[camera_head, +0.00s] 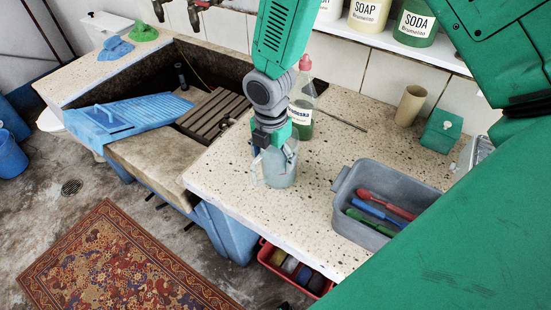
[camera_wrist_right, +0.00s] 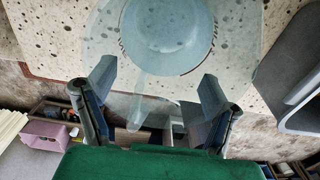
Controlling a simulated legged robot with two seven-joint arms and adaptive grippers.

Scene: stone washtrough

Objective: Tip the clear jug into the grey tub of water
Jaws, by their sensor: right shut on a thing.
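The clear jug (camera_head: 282,168) is on or just above the speckled counter, near its middle, and looks upright. My right gripper (camera_head: 271,143) comes down from above and is shut on the jug, hiding part of its rim. In the right wrist view the jug (camera_wrist_right: 165,78) lies ahead of my right gripper (camera_wrist_right: 157,92), its round base showing. The grey tub (camera_head: 345,186) stands to the right of the jug, apart from it. Its grey wall also shows in the wrist view (camera_wrist_right: 292,85). I cannot tell the water level inside. My left gripper is not in view.
Red, blue and green handled tools (camera_head: 375,212) lie in the tub. A green bottle with a red cap (camera_head: 303,100) stands close behind the jug. A beige cup (camera_head: 410,105) and a green box (camera_head: 441,132) stand further back. The counter's front edge (camera_head: 240,225) is near.

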